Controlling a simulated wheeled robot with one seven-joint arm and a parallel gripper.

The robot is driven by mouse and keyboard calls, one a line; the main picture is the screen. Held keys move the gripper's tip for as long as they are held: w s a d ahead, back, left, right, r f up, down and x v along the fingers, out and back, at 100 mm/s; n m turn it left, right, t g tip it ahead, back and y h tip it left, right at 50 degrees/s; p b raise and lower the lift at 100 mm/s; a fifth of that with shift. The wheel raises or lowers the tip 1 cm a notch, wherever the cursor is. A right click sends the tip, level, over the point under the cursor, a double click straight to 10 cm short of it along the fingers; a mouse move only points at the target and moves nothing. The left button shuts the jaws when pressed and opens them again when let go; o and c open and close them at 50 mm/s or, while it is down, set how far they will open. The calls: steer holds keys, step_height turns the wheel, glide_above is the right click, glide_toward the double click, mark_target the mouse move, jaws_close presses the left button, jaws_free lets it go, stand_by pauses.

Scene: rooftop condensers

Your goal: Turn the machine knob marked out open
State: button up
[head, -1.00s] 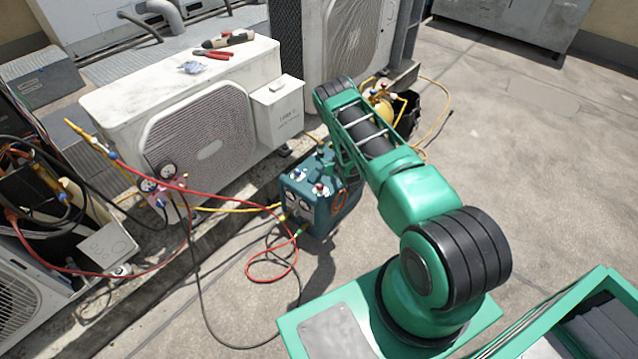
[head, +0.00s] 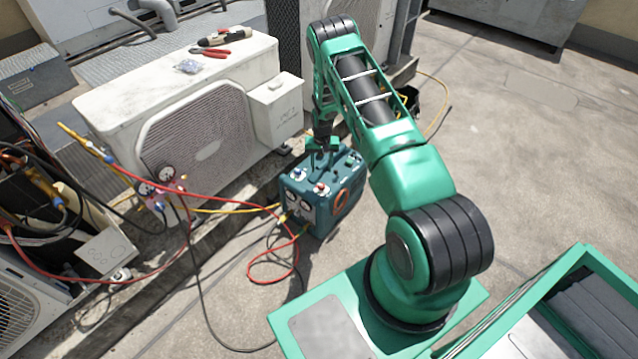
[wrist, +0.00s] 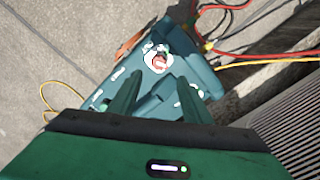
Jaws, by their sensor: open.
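The teal recovery machine (head: 344,190) stands on the roof floor, with gauges on its front and small knobs on top. A red knob (head: 319,189) shows on its top near the front; a red knob on a white ring also shows in the wrist view (wrist: 159,62). I cannot read which knob is marked out. My gripper (head: 322,150) is above the machine's top, pointing down. In the wrist view my gripper (wrist: 158,82) is open, its two fingers apart and nothing between them, with the red knob just beyond the fingertips. My gripper hides part of the top.
Red and yellow hoses (head: 272,270) run from the machine's front to a gauge manifold (head: 160,190) at the left. A white condenser (head: 200,130) stands behind the machine, with pliers (head: 210,53) on top. Open floor (head: 530,170) lies to the right.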

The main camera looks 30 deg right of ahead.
mark_target(321, 185)
step_height(321, 185, down, 11)
steer(key=shift+d+r, duration=0.1)
stand_by(0.4)
steer(key=c, duration=1)
steer(key=shift+c, duration=0.2)
